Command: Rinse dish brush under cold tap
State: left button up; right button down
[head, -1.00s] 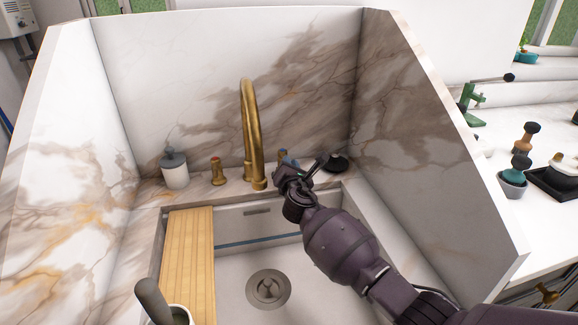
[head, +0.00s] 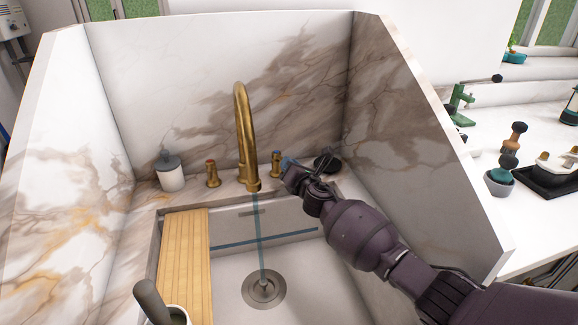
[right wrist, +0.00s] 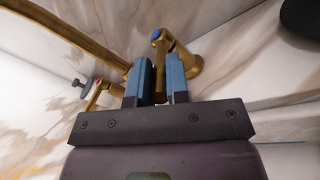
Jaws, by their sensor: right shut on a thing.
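The brass tap spout (head: 243,130) arches over the sink (head: 225,280), and a thin stream of water falls from it to the drain. The blue-marked cold tap handle (head: 276,163) stands right of the spout. My right gripper (head: 287,163) is at this handle. In the right wrist view, my right gripper's blue fingers (right wrist: 160,80) are shut on the brass lever of the cold tap handle (right wrist: 160,62). My left gripper is out of view.
A red-marked tap handle (head: 212,172) and a soap pump bottle (head: 169,172) stand left of the spout. A wooden board (head: 182,260) lies along the sink's left side. A black round thing (head: 327,160) sits behind my right gripper. High marble walls (head: 420,130) enclose the sink.

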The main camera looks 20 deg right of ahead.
jog(key=c, duration=1.1)
grip_release()
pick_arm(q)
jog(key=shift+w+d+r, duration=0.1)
pick_arm(e)
jog(key=shift+s, duration=0.1)
jog(key=shift+s, duration=0.15)
pick_arm(q)
jog(key=p, duration=0.1)
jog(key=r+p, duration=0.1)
jog(key=p, duration=0.1)
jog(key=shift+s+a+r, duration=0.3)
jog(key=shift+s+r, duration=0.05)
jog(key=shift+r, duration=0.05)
pick_arm(e)
jog(key=s+d, duration=0.1)
jog(key=s, duration=0.9)
jog(key=shift+d, duration=0.4)
jog(key=shift+s, duration=0.1)
